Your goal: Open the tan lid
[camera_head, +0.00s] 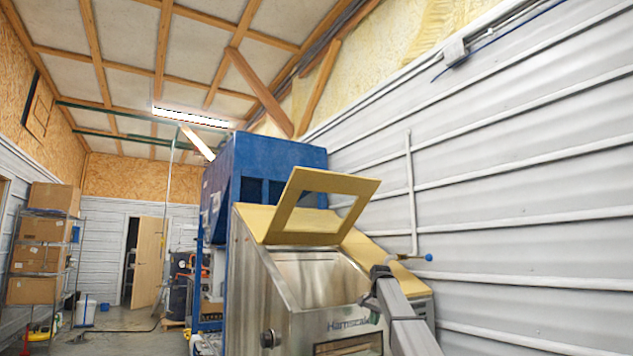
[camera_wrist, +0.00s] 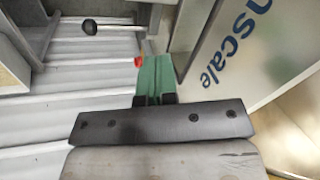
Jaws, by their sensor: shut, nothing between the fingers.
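The tan lid (camera_head: 278,222) is a flat panel with a rectangular cut-out. In the head view it stands tilted up above the steel hopper (camera_head: 262,290), its lower edge along the top of the hopper. The sloping mouth below it is uncovered. My gripper (camera_head: 380,271) is in front of the hopper's right side, below and right of the lid and apart from it. In the wrist view my gripper's green fingers (camera_wrist: 153,75) are together and empty, beside the hopper's lettered steel face (camera_wrist: 245,60). The lid is not recognisable in the wrist view.
A second tan panel (camera_head: 362,248) slopes on the hopper's right. A ball-ended rod (camera_head: 410,257) sticks out there, close to my gripper. A ribbed white wall (camera_head: 520,200) bounds the right side. A tall blue machine (camera_head: 270,155) stands behind. Open floor (camera_head: 120,340) lies to the left.

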